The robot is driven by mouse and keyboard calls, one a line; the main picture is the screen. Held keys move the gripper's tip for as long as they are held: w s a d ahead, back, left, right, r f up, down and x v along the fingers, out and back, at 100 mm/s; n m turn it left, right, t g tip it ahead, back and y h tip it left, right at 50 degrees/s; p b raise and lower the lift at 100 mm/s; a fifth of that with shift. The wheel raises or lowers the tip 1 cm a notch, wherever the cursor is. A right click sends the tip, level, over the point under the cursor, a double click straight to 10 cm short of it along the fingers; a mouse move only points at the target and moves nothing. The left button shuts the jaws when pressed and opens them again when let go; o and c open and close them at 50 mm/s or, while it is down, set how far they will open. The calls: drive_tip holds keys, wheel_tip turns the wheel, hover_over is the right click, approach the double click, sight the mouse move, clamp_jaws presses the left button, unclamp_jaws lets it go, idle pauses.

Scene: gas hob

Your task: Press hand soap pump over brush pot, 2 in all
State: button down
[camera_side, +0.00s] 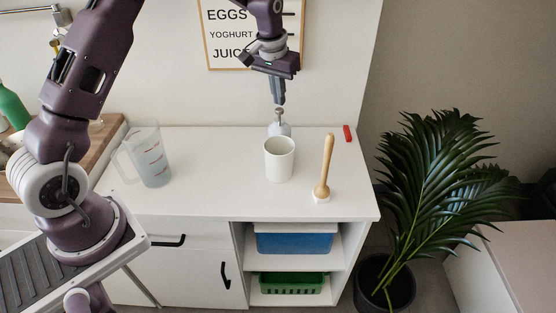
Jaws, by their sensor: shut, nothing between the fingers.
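The hand soap pump bottle (284,129) stands on the white counter, partly hidden behind the brush pot. Its metal pump head (279,112) shows above the pot's far rim. The brush pot (279,160) is a white, open-topped cup standing upright in front of the bottle. My gripper (279,103) points straight down right above the pump head, with its fingers shut and nothing between them. The fingertips are very close to the pump head; I cannot tell whether they touch it. The inside bottom of the pot is hidden.
A clear measuring jug (151,158) stands at the left on the counter (220,190). A wooden-handled brush (325,170) stands upright on a small white base to the right of the pot. A red item (347,133) lies at the back right. The counter's front middle is clear.

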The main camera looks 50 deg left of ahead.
drive_tip(key=shift+f, duration=0.15)
idle(0.4)
drive_tip(key=shift+f, duration=1.25)
drive_tip(key=shift+r, duration=1.4)
